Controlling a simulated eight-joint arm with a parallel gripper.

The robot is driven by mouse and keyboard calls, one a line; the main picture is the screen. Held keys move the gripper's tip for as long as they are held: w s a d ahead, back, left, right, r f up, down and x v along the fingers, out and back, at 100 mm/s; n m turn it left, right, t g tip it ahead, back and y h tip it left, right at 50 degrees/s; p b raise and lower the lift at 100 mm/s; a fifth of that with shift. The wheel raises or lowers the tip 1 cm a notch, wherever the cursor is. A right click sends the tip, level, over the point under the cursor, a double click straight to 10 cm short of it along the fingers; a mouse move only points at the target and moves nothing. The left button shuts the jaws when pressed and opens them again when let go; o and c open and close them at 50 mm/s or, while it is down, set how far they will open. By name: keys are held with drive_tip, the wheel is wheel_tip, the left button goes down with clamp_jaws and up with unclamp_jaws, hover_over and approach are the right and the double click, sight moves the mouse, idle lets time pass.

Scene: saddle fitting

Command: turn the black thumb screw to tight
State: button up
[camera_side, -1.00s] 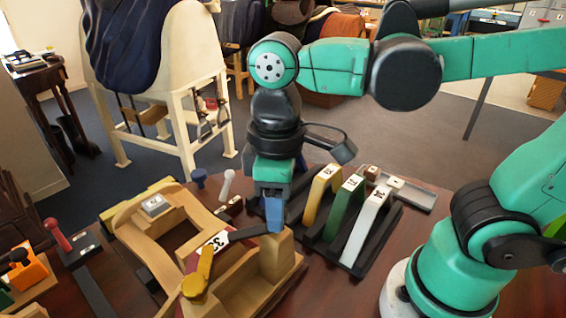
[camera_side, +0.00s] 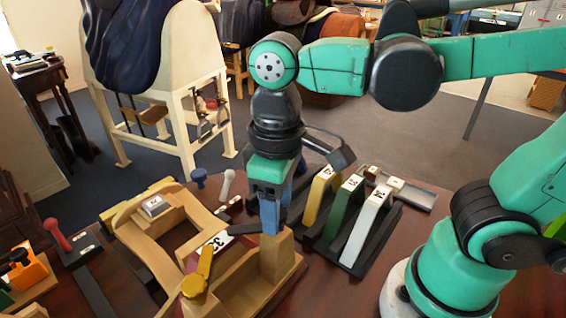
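My gripper (camera_side: 271,216) points straight down at the top of the wooden post at the right end of a wooden fixture (camera_side: 128,236). Its blue fingers are at the post's top, beside the inner end of a dark bar with a white label reading 32 (camera_side: 218,240). I cannot make out the black thumb screw there; the fingers may cover it. The gap between the fingertips does not show clearly, so I cannot tell whether they are shut on anything. A yellow lever (camera_side: 198,278) sits at the fixture's front.
A black rack with yellow (camera_side: 318,198), green (camera_side: 345,210) and white (camera_side: 366,228) numbered pieces stands close right of my gripper. A blue knob (camera_side: 199,178) and a white-handled tool (camera_side: 227,185) stand behind the fixture. An orange block (camera_side: 32,273) with a black knob is far left.

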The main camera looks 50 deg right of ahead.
drive_tip(key=shift+o, duration=0.6)
drive_tip(key=shift+r, duration=2.85)
drive_tip(key=shift+f, duration=0.1)
drive_tip(key=w+d+f+m+t, duration=0.4)
drive_tip(key=w+d+f+t, duration=0.1)
drive_tip(key=d, duration=0.4)
drive_tip(key=shift+d+f+t, duration=0.35)
drive_tip(key=shift+f+t, duration=0.55)
drive_tip(key=shift+f, duration=0.05)
